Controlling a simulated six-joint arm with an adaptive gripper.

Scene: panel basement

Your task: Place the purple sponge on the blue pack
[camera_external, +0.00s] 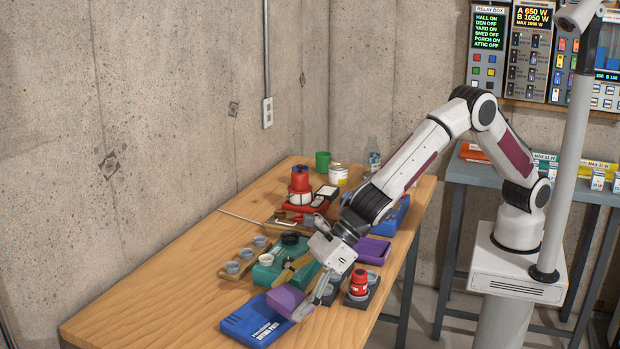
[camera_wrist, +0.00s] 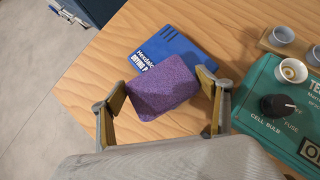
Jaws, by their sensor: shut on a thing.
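The purple sponge (camera_wrist: 163,88) is between the fingers of my gripper (camera_wrist: 160,100), which is shut on it. In the external view the sponge (camera_external: 286,299) shows over the right part of the blue pack (camera_external: 252,322), near the front of the wooden table. The blue pack (camera_wrist: 170,45) lies flat, partly hidden by the sponge in the wrist view. My gripper (camera_external: 292,290) points down there. I cannot tell whether the sponge touches the pack or is held above it.
A green tester box (camera_wrist: 285,105) with a black knob stands close to the right in the wrist view. A holder with grey cups (camera_external: 240,262) is behind it. The table's front left is clear.

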